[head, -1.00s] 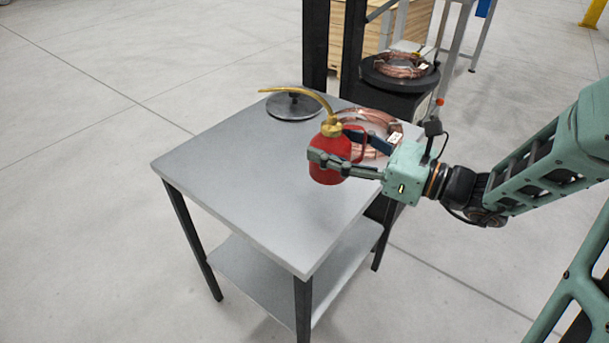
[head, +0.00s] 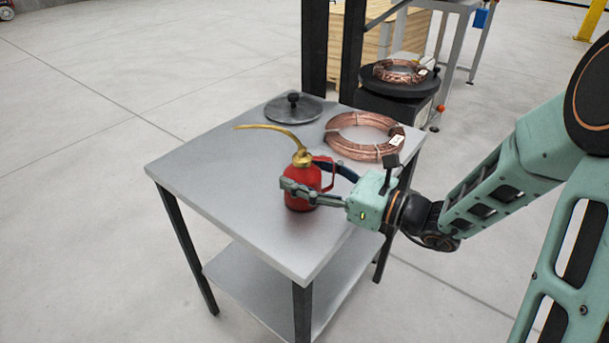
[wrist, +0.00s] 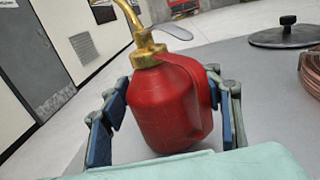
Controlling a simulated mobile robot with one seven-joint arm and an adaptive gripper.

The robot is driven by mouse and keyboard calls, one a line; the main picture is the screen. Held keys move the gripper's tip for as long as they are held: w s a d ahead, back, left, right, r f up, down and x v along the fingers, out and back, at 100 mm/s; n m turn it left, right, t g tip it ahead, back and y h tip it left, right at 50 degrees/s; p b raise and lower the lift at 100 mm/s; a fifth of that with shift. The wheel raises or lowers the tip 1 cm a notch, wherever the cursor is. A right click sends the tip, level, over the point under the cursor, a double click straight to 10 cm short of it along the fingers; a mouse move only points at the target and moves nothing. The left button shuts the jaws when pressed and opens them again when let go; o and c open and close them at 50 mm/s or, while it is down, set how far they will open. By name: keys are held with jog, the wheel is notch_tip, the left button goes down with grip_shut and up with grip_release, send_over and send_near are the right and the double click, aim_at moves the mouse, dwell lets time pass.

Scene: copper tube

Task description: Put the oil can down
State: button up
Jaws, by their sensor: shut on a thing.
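The red oil can (head: 301,188) with a brass neck and long curved spout is upright over the front right part of the grey table (head: 220,190). My gripper (head: 308,188) is shut around its body, one finger on each side. In the wrist view the oil can (wrist: 168,108) stands between the two fingers, with its handle on the right. Its base is at or very near the table top; I cannot tell for sure whether it touches.
A copper coil (head: 364,135) lies on the table's back right. A dark round lid with a knob (head: 294,108) lies at the back. Another copper coil (head: 400,71) sits on a black stand behind. The table's left and front are clear.

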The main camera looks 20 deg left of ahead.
jog(key=shift+f, duration=0.15)
jog(key=o, duration=1.5)
jog(key=shift+o, duration=0.2)
jog(key=shift+d+r, duration=0.2)
jog(key=shift+d, duration=0.1)
jog(key=p+v, duration=0.2)
jog(key=v, duration=0.9)
jog(key=shift+s+d, duration=0.15)
jog(key=shift+s, duration=0.05)
